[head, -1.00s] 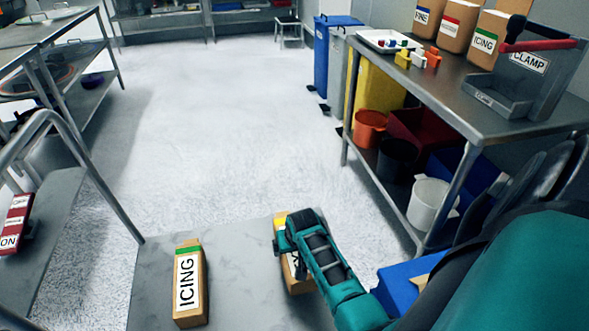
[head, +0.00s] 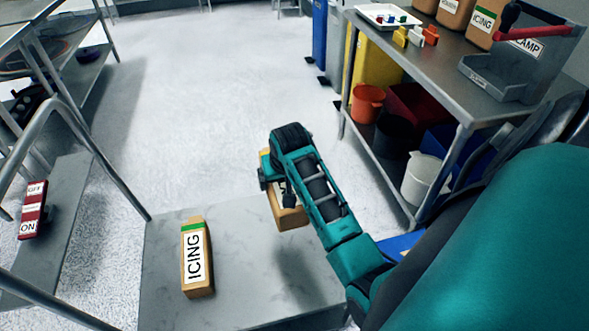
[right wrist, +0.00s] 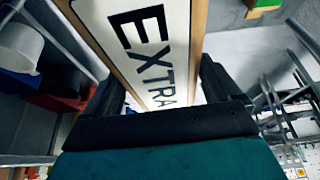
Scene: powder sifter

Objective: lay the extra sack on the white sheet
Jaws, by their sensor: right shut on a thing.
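The extra sack (head: 289,214) is a tan block-shaped bag, mostly hidden under my right arm in the head view. In the right wrist view its white label reading EXTRA (right wrist: 143,35) lies between the two dark fingers. My right gripper (right wrist: 160,82) is shut on this sack. In the head view the right gripper (head: 270,182) holds it above the far right edge of the grey slab, and a shadow lies on the slab below. I cannot make out a white sheet in either view. My left gripper is not in view.
An ICING sack (head: 196,262) with a green band lies on the grey slab (head: 240,235). A steel table (head: 455,112) with bins beneath stands at the right. A metal rail and a red ON/OFF switch (head: 34,208) are at the left. The floor ahead is clear.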

